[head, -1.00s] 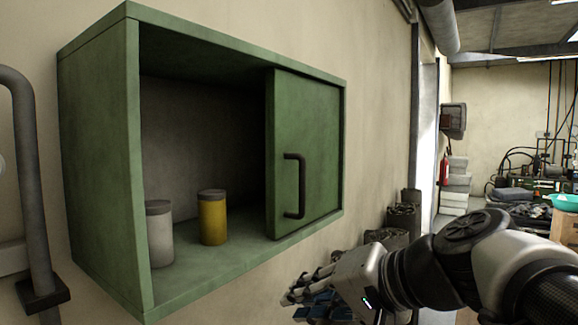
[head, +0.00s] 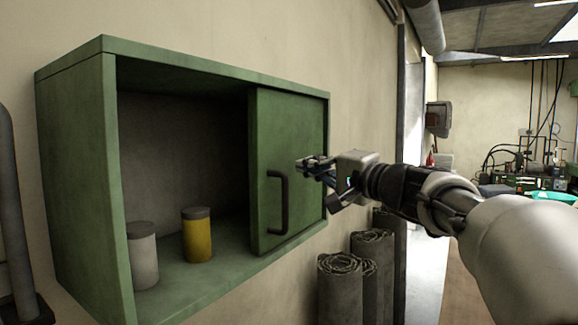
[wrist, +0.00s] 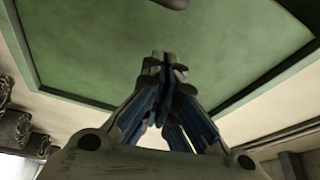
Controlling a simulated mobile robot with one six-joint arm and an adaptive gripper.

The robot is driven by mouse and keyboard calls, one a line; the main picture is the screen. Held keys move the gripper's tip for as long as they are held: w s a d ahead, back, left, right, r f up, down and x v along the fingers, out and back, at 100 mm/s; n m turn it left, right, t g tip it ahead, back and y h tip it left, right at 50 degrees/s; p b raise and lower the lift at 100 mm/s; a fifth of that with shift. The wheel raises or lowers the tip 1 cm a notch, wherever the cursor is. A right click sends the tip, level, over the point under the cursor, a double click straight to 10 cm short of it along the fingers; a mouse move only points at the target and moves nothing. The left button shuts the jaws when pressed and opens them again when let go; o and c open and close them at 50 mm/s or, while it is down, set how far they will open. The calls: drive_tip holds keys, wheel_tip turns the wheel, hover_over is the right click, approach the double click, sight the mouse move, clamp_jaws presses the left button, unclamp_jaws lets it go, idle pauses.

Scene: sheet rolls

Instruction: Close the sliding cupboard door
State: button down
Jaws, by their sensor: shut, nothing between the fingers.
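The green cupboard (head: 76,190) hangs on the wall with its left part open. Its sliding door (head: 300,130) stands at the right end and covers the right part of the front. A dark upright bar handle (head: 284,203) sits near the door's left edge. My gripper (head: 301,165) is shut and empty, in front of the door, above and right of the handle; I cannot tell if it touches the door. In the wrist view the closed fingers (wrist: 165,62) point at the green door panel (wrist: 100,45), and part of a dark handle (wrist: 176,3) shows at the top edge.
A white jar (head: 143,258) and a yellow jar (head: 197,237) with grey lids stand inside the open left part. Several dark sheet rolls (head: 340,290) stand on the floor below and right of the cupboard. A grey pipe (head: 12,210) runs along the left wall.

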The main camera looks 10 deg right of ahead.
sight(282, 166)
drive_tip(key=s+a, duration=0.2)
drive_tip(key=a, duration=0.1)
drive_tip(key=shift+s+f+b, duration=0.1)
drive_tip(key=shift+f+b, duration=0.2)
drive_tip(key=shift+f, duration=0.1)
drive_tip(key=shift+s, duration=0.1)
drive_tip(key=shift+s, duration=0.1)
drive_tip(key=shift+a, duration=0.1)
